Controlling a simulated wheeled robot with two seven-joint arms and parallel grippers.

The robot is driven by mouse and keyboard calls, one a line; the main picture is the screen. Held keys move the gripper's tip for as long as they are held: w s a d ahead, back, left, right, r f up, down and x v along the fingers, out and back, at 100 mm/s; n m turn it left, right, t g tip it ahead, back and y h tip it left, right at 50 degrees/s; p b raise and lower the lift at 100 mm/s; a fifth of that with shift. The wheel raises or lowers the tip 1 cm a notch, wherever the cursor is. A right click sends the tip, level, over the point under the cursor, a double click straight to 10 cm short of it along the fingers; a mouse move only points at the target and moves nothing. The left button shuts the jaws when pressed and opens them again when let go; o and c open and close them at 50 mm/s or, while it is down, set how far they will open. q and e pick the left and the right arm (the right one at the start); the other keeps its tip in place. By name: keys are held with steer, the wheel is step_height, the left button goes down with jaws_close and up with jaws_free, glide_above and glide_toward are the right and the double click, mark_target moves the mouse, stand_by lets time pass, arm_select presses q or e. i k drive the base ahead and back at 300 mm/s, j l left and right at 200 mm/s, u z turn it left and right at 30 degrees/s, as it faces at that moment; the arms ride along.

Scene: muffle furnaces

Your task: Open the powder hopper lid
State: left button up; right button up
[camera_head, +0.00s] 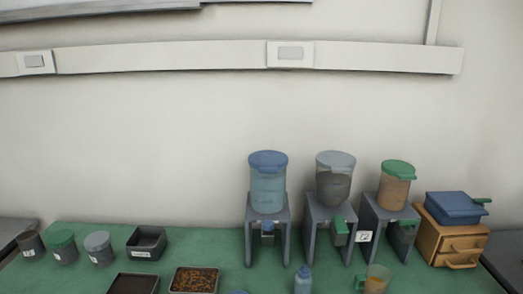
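Three hoppers stand on grey stands at the right half of the green table. The left one (268,190) is clear blue with a blue lid (268,159). The middle one (333,188) holds dark grey contents under a grey lid (336,158). The right one (393,193) holds brown contents under a green lid (398,167). All three lids sit down on their hoppers and look shut. I cannot tell from labels which is the powder hopper. Neither of my grippers is in view.
A wooden drawer box (457,242) with a blue case (453,207) stands right of the hoppers. A blue bottle (303,282) and an orange cup (376,281) stand in front. The wall is close behind.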

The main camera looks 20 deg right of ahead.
mark_target(338, 162)
steer(key=z, duration=1.25)
